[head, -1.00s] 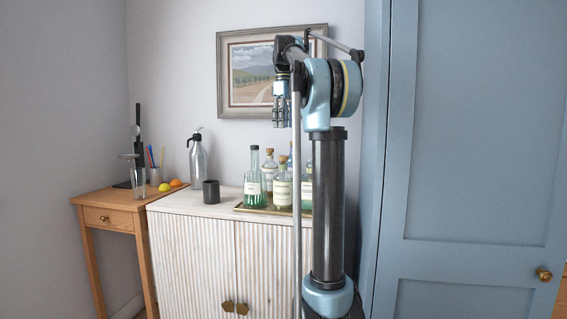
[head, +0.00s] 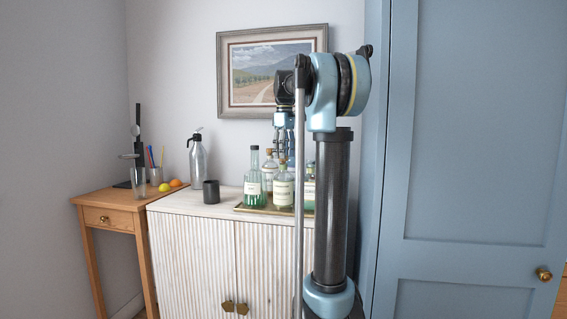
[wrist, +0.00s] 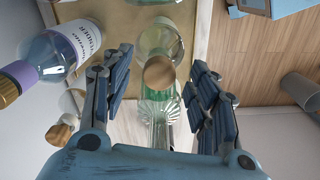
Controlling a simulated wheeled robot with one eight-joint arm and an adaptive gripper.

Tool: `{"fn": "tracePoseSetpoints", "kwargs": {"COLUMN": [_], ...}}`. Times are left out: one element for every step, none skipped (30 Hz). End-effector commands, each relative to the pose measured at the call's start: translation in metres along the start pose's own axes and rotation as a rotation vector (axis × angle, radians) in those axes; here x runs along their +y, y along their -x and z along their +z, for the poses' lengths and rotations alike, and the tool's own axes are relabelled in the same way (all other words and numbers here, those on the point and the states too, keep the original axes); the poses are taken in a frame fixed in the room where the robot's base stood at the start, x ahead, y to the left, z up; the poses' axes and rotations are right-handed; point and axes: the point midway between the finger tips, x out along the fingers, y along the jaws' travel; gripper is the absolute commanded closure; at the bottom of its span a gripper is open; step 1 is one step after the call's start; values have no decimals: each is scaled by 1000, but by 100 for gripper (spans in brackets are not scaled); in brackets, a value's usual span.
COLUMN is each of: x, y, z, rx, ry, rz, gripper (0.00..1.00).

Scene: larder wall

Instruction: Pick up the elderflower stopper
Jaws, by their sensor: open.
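Several stoppered bottles stand on a tray (head: 250,208) on the cabinet. The front bottle (head: 283,193) has a pale label, too small to read, and a cork-coloured stopper. My gripper (head: 284,153) is open and points down just above the bottles. In the wrist view, a round wooden stopper (wrist: 158,72) on a clear bottle shows in the gap between the open fingers of my gripper (wrist: 165,85). Nothing is held. I cannot tell which stopper is the elderflower one.
A dark mug (head: 211,192) and a grey siphon bottle (head: 197,158) stand left of the tray. A wooden side table (head: 125,198) holds fruit and pens.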

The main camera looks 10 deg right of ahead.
Motion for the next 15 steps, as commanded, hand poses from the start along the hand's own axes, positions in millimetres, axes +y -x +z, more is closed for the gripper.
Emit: {"fn": "tracePoseSetpoints", "kwargs": {"x": [0, 0, 0, 0, 0, 0, 0, 0, 0, 0, 0, 0, 0, 0, 0], "y": [-5, -7, -9, -10, -11, -12, -12, -12, -12, -11, -11, -11, -11, -11, -11], "z": [0, 0, 0, 0, 0, 0, 0, 0, 0, 0, 0, 0, 0, 0, 0], "rx": [0, 0, 0, 0, 0, 0, 0, 0, 0, 0, 0, 0, 0, 0, 0], "ry": [0, 0, 0, 0, 0, 0, 0, 0, 0, 0, 0, 0, 0, 0, 0], "rz": [0, 0, 0, 0, 0, 0, 0, 0, 0, 0, 0, 0, 0, 0, 0], "gripper": [46, 46, 46, 46, 46, 46, 46, 46, 46, 46, 46, 53, 60, 64, 72]}}
